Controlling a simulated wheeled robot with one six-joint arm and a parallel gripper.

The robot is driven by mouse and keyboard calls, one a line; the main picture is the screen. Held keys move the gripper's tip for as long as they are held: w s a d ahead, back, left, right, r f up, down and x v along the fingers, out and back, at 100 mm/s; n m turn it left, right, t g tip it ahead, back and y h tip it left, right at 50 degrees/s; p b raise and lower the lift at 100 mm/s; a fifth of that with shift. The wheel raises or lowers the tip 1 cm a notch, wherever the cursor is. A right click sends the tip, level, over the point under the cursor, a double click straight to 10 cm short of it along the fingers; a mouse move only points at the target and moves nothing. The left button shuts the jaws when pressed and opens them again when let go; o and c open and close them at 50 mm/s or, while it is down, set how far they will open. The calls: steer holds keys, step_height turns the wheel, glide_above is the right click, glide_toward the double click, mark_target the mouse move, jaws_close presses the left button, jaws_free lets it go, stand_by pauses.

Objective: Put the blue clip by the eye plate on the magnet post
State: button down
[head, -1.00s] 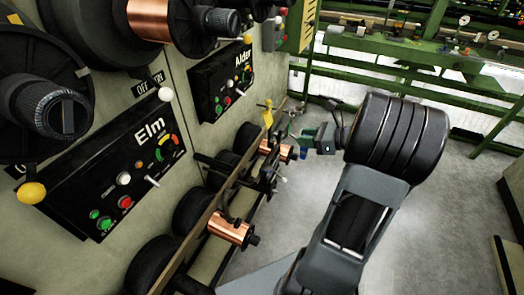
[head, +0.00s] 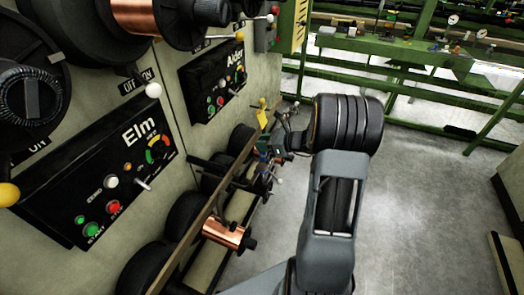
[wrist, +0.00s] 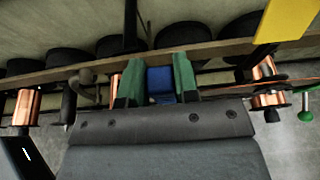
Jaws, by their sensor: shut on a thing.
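The blue clip (wrist: 160,84) sits between the two green fingers of my gripper (wrist: 160,88) in the wrist view, and the fingers are shut on it. In the head view my gripper (head: 268,153) is small, beside the wooden rail under the Alder panel, and the clip is too small to make out there. A yellow plate (head: 263,117) stands just behind and above the gripper; it also shows at the top right of the wrist view (wrist: 285,20). I cannot tell which parts are the eye plate and the magnet post.
The wooden rail (wrist: 215,50) runs across just beyond the fingers. Copper spools (wrist: 22,107) hang on both sides, one close in the head view (head: 226,232). A green-knobbed lever (wrist: 306,113) is at the right. Dark wheels line the wall.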

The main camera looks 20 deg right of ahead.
steer(key=shift+w+a+f+b, duration=0.1)
steer(key=shift+f+b, duration=0.15)
steer(key=shift+f, duration=0.7)
steer(key=shift+w+a+f+b, duration=0.1)
steer(key=shift+f+b, duration=0.15)
steer(key=shift+f, duration=0.65)
steer(key=shift+f, duration=0.15)
steer(key=c, duration=0.9)
jaws_free()
steer(key=shift+o, duration=0.2)
